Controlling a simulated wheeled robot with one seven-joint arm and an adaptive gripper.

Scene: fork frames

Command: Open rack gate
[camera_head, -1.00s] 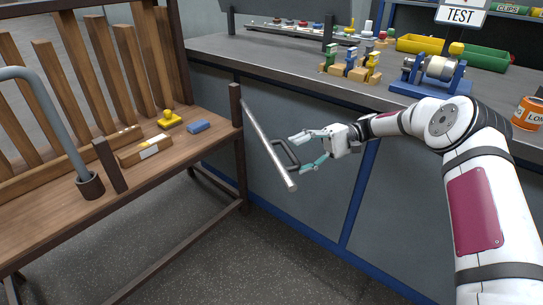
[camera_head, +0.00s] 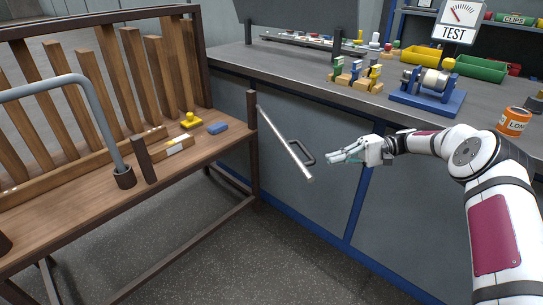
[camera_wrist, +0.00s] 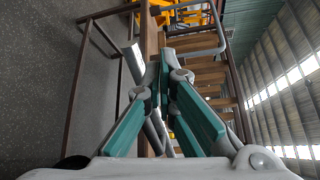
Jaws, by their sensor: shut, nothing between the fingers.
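The rack gate is a light grey metal bar (camera_head: 285,143) with a dark loop handle (camera_head: 304,153) on its right side. It runs from the dark post (camera_head: 252,140) at the rack's right corner out over the floor, its free end toward me. The wooden rack (camera_head: 75,208) stands at left. My gripper (camera_head: 334,157), with teal fingers, is shut and empty just right of the handle, apparently apart from it. In the wrist view my fingertips (camera_wrist: 160,62) are together, and the bar (camera_wrist: 133,64) passes beside and behind them; the handle is hard to make out there.
A grey workbench (camera_head: 240,58) with blue-edged cabinet fronts runs behind the gate and my arm. On the rack lie a yellow knob piece (camera_head: 190,121) and a blue block (camera_head: 217,128). A bent grey pipe (camera_head: 95,110) rises from the rack. The floor (camera_head: 265,255) before the gate is clear.

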